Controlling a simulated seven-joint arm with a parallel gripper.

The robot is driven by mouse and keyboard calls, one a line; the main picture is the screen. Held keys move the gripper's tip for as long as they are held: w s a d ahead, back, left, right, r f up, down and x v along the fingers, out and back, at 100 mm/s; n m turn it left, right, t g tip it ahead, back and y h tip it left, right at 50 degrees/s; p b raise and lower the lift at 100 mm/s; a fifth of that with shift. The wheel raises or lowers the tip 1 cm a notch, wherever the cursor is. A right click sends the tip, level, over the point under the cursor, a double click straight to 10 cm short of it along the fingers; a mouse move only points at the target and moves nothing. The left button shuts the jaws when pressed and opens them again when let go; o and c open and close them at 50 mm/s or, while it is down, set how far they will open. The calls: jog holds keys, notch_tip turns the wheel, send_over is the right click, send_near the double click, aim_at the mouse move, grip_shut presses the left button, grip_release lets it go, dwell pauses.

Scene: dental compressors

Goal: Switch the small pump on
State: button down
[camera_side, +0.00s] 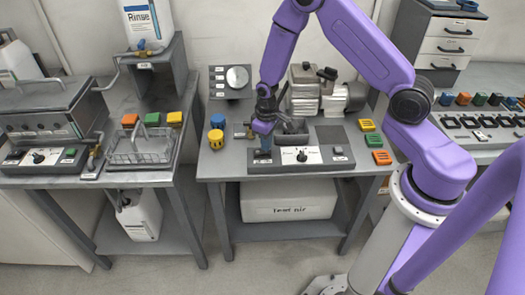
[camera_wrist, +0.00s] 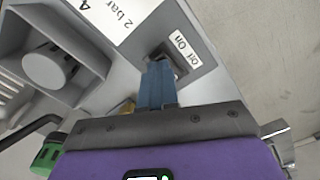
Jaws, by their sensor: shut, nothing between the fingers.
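The small pump (camera_side: 318,92), a grey and cream motor unit, stands at the back of the middle bench. In front of it is a control box with a white dial plate (camera_side: 318,157). My gripper (camera_side: 262,156) is shut and empty, pointing down at the left end of this box. In the wrist view its blue fingertips (camera_wrist: 160,66) are at a dark switch (camera_wrist: 172,58) beside an "On"/"Off" label (camera_wrist: 181,48). The fingers partly hide the switch, so I cannot tell its position or whether they touch it. A round knob (camera_wrist: 48,68) and "2 bar" marking lie to the left.
Blue and yellow round pieces (camera_side: 216,138) stand left of my gripper. A wall panel with a round dial (camera_side: 237,78) is behind. Coloured blocks (camera_side: 374,141) line the bench's right side. A wire basket (camera_side: 142,148) stands on the left bench.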

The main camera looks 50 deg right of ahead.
jog(key=shift+f, duration=0.45)
dwell(0.3)
jog(key=shift+r, duration=3.5)
